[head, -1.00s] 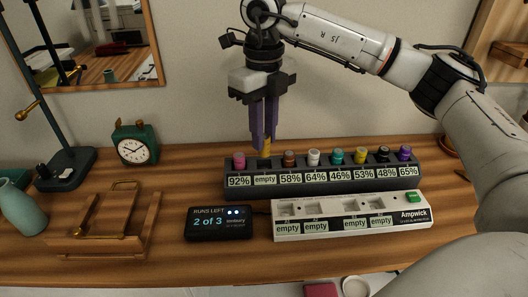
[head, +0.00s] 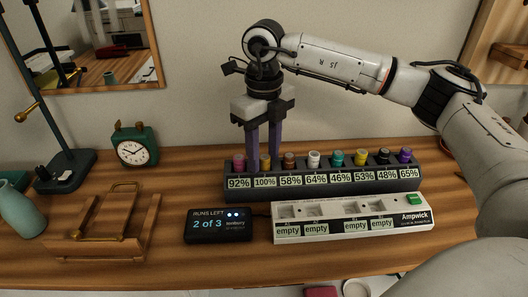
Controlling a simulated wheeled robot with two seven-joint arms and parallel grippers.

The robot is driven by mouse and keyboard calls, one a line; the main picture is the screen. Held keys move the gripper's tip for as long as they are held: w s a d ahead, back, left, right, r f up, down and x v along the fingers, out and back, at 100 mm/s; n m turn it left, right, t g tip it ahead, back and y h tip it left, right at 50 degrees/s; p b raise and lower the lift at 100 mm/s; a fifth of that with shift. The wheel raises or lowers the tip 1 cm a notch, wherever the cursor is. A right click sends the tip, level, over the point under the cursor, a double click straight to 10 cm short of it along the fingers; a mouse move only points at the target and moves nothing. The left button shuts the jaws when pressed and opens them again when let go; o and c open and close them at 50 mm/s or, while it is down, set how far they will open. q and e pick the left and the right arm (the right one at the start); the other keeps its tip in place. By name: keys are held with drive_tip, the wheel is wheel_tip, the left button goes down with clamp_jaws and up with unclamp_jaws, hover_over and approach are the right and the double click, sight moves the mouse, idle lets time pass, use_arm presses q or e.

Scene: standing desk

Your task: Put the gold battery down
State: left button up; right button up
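The gold battery (head: 265,163) stands upright in the second slot from the left of the dark battery rack (head: 325,190). The label below it reads 100%. My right gripper (head: 264,152) is above and around the gold battery's place. Its two purple fingers are spread apart, with their lower ends partly hidden behind the rack's batteries. I cannot tell whether a finger touches the battery. My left gripper is not in view.
Several other batteries fill the rack, with a pink one (head: 238,164) at the left end and a brown one (head: 289,160) close on the right. A white Ampwick charger (head: 345,236) with slots labelled empty and a "2 of 3" display (head: 218,226) stand in front. A wooden stand (head: 105,235) and green clock (head: 135,146) are left.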

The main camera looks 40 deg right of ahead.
sight(264, 156)
drive_tip(key=shift+r, duration=0.55)
wheel_tip(264, 156, up, 11)
drive_tip(key=p, duration=0.1)
drive_tip(key=shift+r, duration=0.15)
